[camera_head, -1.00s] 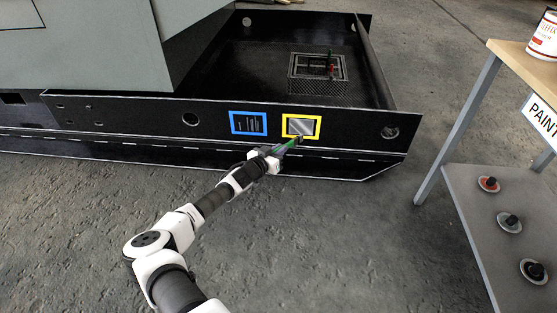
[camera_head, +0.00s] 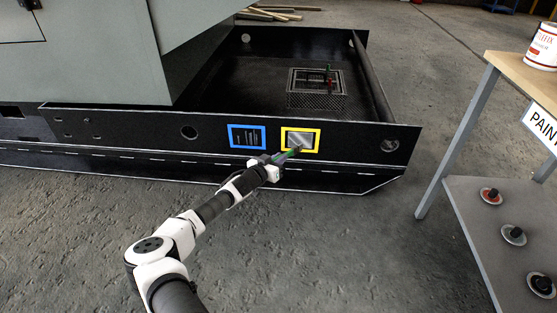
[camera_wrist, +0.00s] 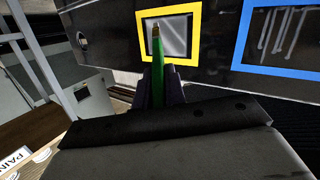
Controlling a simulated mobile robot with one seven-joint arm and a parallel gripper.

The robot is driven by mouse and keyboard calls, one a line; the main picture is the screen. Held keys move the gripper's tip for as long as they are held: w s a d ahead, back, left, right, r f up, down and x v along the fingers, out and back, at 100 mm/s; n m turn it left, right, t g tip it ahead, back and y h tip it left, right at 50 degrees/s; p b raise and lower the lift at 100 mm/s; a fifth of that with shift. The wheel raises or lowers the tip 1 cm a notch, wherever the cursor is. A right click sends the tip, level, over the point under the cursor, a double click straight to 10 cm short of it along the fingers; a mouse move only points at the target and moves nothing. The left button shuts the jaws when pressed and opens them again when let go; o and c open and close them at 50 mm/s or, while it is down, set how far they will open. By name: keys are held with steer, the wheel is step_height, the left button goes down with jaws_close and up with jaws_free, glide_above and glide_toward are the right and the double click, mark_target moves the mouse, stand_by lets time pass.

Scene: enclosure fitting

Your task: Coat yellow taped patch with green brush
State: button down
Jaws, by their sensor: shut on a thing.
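The yellow taped patch (camera_head: 300,140) is a yellow frame around a grey metallic area on the black side wall of the enclosure. It also shows at the top of the wrist view (camera_wrist: 182,37). My gripper (camera_head: 281,157) is shut on the green brush (camera_wrist: 158,77), whose handle stands between the fingers. The brush tip overlaps the left part of the patch in the wrist view and its lower part in the head view. I cannot tell whether the bristles touch the surface. The grey area looks streaky.
A tray with a mesh basket (camera_head: 316,89) lies behind the wall. At right stands a table (camera_head: 520,75) with a paint can (camera_head: 541,45) and a lower shelf with several round pots.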

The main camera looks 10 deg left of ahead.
steer(key=shift+w+b, duration=0.6)
steer(key=shift+d, duration=0.1)
